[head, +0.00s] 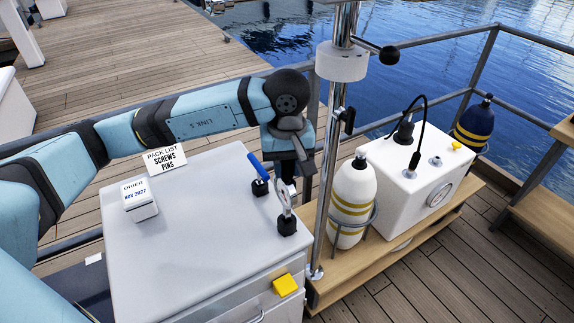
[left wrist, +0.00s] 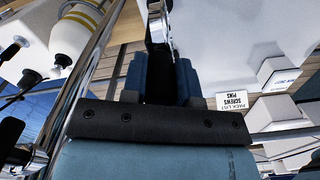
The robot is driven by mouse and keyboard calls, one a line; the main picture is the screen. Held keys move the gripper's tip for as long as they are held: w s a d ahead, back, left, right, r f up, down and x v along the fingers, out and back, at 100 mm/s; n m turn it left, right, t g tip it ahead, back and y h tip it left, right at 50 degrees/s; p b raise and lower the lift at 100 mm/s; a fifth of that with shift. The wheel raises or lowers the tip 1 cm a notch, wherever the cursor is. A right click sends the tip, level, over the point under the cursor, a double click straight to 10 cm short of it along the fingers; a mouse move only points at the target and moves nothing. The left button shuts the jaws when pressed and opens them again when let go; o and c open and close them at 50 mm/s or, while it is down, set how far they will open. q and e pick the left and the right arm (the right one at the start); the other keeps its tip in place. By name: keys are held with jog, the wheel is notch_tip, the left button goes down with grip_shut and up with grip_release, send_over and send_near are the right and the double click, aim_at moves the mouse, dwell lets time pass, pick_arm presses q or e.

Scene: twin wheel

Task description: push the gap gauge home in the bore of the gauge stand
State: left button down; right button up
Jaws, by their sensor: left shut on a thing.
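My left gripper (head: 289,168) points down over the right back edge of the light grey cabinet top. It also shows in the left wrist view (left wrist: 162,75), its blue fingers shut on a dark piece, which seems to be the gap gauge; the fingers hide most of it. In front stands a small black block (head: 288,228) with an upright shiny metal loop (head: 281,197). A blue-handled piece on another black block (head: 260,188) stands to the left. I cannot tell which block is the gauge stand, nor see its bore or how deep the gauge sits. My right gripper is out of view.
A white box (head: 140,205) and a pack list card (head: 165,160) stand on the left of the cabinet top (head: 195,240). A metal post (head: 327,200) rises close to the right of my gripper. A white bottle (head: 352,195) and a white unit (head: 405,190) stand beyond it.

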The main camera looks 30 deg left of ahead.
aim_at(287, 184)
pick_arm(q)
jog(key=shift+b, duration=0.45)
dwell(0.5)
jog(key=shift+f, duration=0.15)
jog(key=shift+f+b, duration=0.85)
jog(key=shift+b, duration=0.2)
jog(key=shift+f+b, duration=1.6)
jog(key=c, duration=0.8)
grip_release()
